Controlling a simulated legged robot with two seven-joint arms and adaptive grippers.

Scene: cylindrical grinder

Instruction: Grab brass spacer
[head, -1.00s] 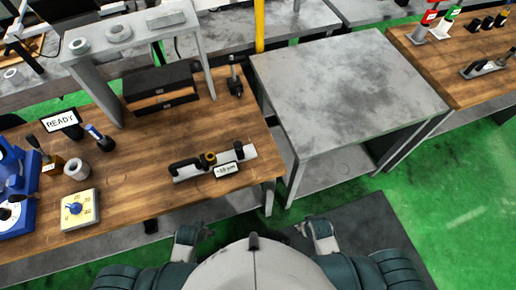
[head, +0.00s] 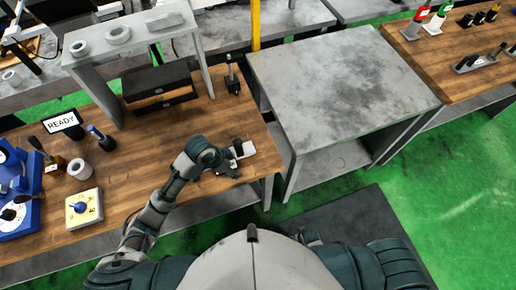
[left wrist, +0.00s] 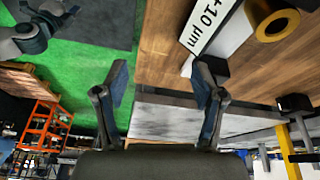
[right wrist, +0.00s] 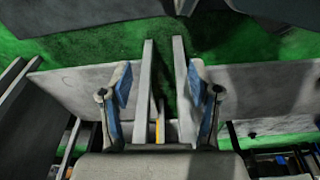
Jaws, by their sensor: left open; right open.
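The brass spacer (left wrist: 277,25) is a yellow ring with a dark hole, at the upper right of the left wrist view. It is near a white "+10 µm" label (left wrist: 208,22). My left gripper (left wrist: 160,80) is open and empty, with the spacer outside its fingers, above and right of them. In the head view my left gripper (head: 228,166) is over the pale fixture (head: 246,150) near the table's right end and hides the spacer. My right gripper (right wrist: 160,80) is open and empty, away from the wooden table, low beside my body.
A black drawer box (head: 158,88) and a grey raised shelf (head: 130,35) stand behind. A READY sign (head: 62,121), a blue machine (head: 20,185) and a yellow dial box (head: 84,208) are left. A bare grey table (head: 340,75) is right, across a gap.

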